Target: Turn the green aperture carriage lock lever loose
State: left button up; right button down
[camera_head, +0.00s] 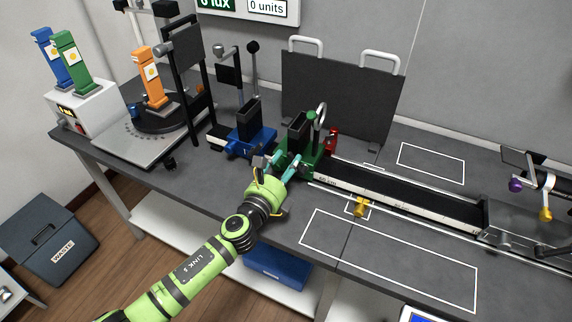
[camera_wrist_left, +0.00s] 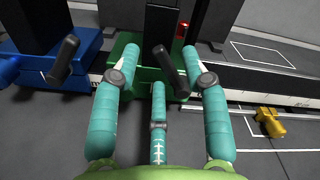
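The green aperture carriage (camera_head: 314,163) sits on the black rail, with a black upright plate on top. In the left wrist view its green body (camera_wrist_left: 146,76) is straight ahead. Its black lock lever (camera_wrist_left: 171,71) sticks out toward the camera, tilted, between my upper two fingers and nearer the right one. My left gripper (camera_head: 281,168) has teal fingers and is at the carriage's front left side. In the wrist view the left gripper (camera_wrist_left: 160,75) is open, fingers spread around the lever; I cannot tell whether any touches it. My right gripper is out of view.
A blue carriage (camera_head: 250,140) stands close to the left, with its own black lever (camera_wrist_left: 63,58). A red part (camera_head: 332,139) is just behind the green carriage. A yellow piece (camera_head: 359,207) is at the rail's front. Outlined bench areas at right are clear.

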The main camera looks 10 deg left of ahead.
pick_arm(q)
jog(key=shift+s+a+f, duration=0.15)
jog(key=shift+s, duration=0.4)
jog(key=v, duration=1.1)
